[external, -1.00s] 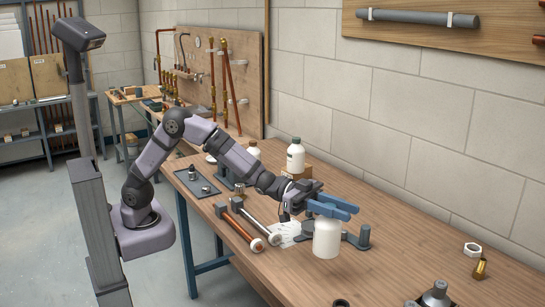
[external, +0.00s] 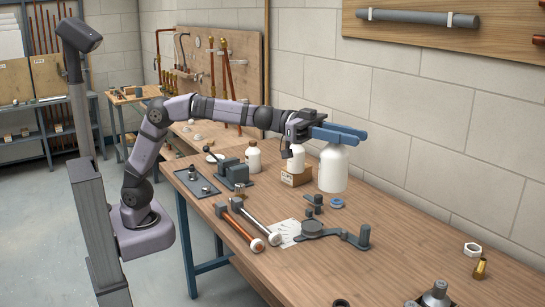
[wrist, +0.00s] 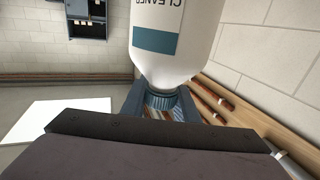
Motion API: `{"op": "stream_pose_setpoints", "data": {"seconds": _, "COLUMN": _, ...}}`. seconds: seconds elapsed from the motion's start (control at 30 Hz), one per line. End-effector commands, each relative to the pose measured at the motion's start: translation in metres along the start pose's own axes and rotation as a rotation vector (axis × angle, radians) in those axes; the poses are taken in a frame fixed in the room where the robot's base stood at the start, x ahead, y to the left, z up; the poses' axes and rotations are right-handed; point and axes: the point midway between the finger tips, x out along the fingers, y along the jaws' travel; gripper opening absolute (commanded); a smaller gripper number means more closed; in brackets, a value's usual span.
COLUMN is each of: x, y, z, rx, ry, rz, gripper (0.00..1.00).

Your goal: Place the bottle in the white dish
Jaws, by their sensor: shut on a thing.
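My gripper (external: 338,135) has blue fingers and is shut on the neck of a white bottle (external: 333,170). The bottle hangs upright below the fingers, above the workbench. In the wrist view the bottle (wrist: 175,40) shows a teal label band with lettering, and its blue-grey cap sits between the fingers.
A second white bottle (external: 296,158) stands by a cardboard box (external: 297,178), partly behind my gripper. Another bottle (external: 254,158) stands farther left. Two mallets (external: 258,228), a dark stand (external: 340,234) and a grey tray (external: 196,187) are on the bench.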

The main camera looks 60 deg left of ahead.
Motion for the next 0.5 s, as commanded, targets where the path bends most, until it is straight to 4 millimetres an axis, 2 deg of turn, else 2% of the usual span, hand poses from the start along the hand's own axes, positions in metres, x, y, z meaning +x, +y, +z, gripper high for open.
{"op": "stream_pose_setpoints", "data": {"seconds": 0.27, "x": -0.026, "y": -0.079, "z": -0.002, "rx": 0.000, "ry": 0.004, "rz": -0.117, "gripper": 0.00}}
{"op": "stream_pose_setpoints", "data": {"seconds": 0.5, "x": -0.076, "y": -0.177, "z": -0.002, "rx": 0.001, "ry": 0.005, "rz": -0.271, "gripper": 0.00}}
